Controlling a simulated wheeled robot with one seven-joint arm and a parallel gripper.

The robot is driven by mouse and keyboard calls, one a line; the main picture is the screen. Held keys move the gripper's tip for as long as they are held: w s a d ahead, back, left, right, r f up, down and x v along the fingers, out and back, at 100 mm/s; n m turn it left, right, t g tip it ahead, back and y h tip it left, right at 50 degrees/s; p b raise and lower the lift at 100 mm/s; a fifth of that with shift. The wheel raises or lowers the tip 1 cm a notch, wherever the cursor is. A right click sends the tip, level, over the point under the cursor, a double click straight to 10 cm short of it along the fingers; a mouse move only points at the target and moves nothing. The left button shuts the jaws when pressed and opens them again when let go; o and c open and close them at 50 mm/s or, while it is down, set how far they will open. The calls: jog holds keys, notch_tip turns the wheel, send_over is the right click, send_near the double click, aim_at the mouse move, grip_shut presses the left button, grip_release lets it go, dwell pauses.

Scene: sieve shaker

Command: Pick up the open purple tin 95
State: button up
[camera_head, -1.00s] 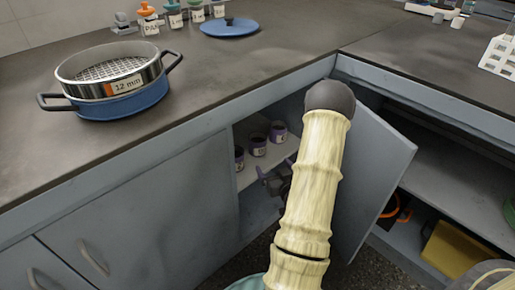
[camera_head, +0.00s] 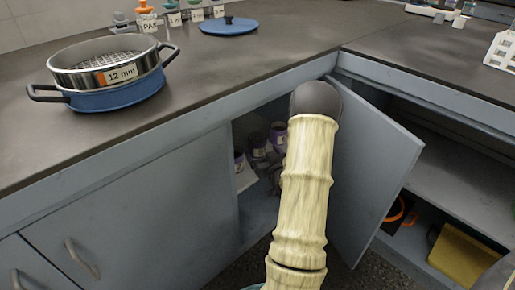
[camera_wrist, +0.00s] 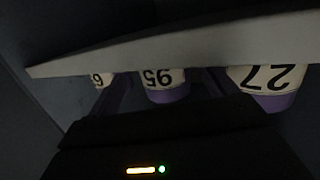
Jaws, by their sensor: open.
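The purple tin 95 (camera_wrist: 166,86) stands in the middle of a row of three in the wrist view, its label upside down there. My gripper (camera_wrist: 166,92) is open, with one dark finger on each side of tin 95; I cannot tell whether they touch it. In the head view my gripper (camera_head: 266,162) reaches into the open cabinet and partly hides the middle tin (camera_head: 257,142). Its top is too dark and small there to tell its contents.
Tin 27 (camera_wrist: 264,87) and a partly hidden tin (camera_wrist: 100,80) flank tin 95 closely. The shelf edge (camera_wrist: 180,45) crosses the wrist view. The cabinet door (camera_head: 372,165) stands open right of my arm. A sieve on a blue pan (camera_head: 115,98) sits on the counter.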

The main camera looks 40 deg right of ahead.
aim_at(261, 152)
jog(key=b+x, duration=0.3)
jog(key=x, duration=0.1)
jog(key=shift+w+a+f, duration=0.1)
jog(key=shift+w+a, duration=0.05)
jog(key=shift+w, duration=0.3)
jog(key=c, duration=1.2)
jog(key=shift+o, duration=0.2)
jog(key=shift+r, duration=0.2)
jog(key=shift+r+p, duration=0.35)
jog(key=shift+p, duration=0.6)
jog(key=f+p+v, duration=0.2)
jog(key=p+v, duration=0.4)
jog(key=v, duration=1.1)
jog(key=shift+s+f, duration=0.45)
jog(key=shift+s, duration=0.15)
